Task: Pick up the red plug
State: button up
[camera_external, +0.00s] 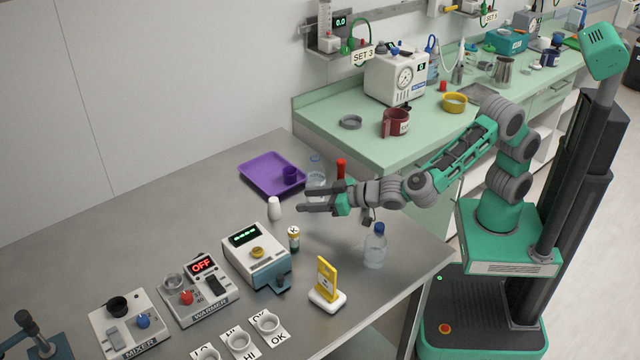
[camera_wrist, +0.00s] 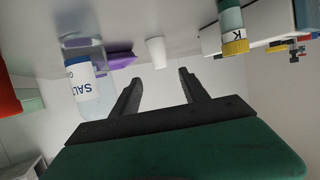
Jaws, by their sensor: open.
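My gripper (camera_external: 306,199) is open and empty above the steel table, its fingers pointing left; in the wrist view its fingertips (camera_wrist: 160,77) are spread apart. A tall red piece (camera_external: 341,168) stands up just behind my gripper, its lower part hidden by it. A red surface (camera_wrist: 8,95) at the left edge of the wrist view may be the same piece. A small red object (camera_external: 443,86) sits on the green counter; I cannot tell which is the red plug. A white tapered piece (camera_external: 274,208) stands beyond the fingertips and shows between them in the wrist view (camera_wrist: 156,52).
A clear labelled jar (camera_wrist: 84,88) is beside the fingers. A purple tray (camera_external: 258,166), a yellow-topped cylinder (camera_external: 294,240), a clear bottle (camera_external: 375,248) and a yellow stand (camera_external: 327,280) surround my gripper. Several devices, including a blue-white box (camera_external: 257,258), occupy the table's front left.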

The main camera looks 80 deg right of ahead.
jog(key=shift+d, duration=0.1)
dwell(0.6)
jog(key=n, duration=0.1)
jog(key=s+d+n+y+b, duration=0.1)
jog(key=n+y, duration=0.1)
jog(key=shift+s+d+r+b, duration=0.2)
jog(key=shift+s+d+b, duration=0.05)
jog(key=shift+d+b, duration=0.15)
jog(key=s+d+r+n+y+b, duration=0.1)
jog(key=s+n+y+b, duration=0.15)
jog(key=s+n, duration=0.3)
jog(key=m+h+p, duration=0.2)
jog(key=m+p, duration=0.4)
jog(key=p, duration=0.1)
send_near(341, 160)
notch_tip(341, 160, down, 2)
jog(key=w, duration=0.2)
jog(key=shift+y, duration=0.25)
jog(key=x, duration=0.7)
jog(key=shift+w+f+b, duration=0.1)
jog(key=shift+w+b, duration=0.2)
jog(key=shift+w, duration=0.1)
jog(key=shift+c, duration=0.3)
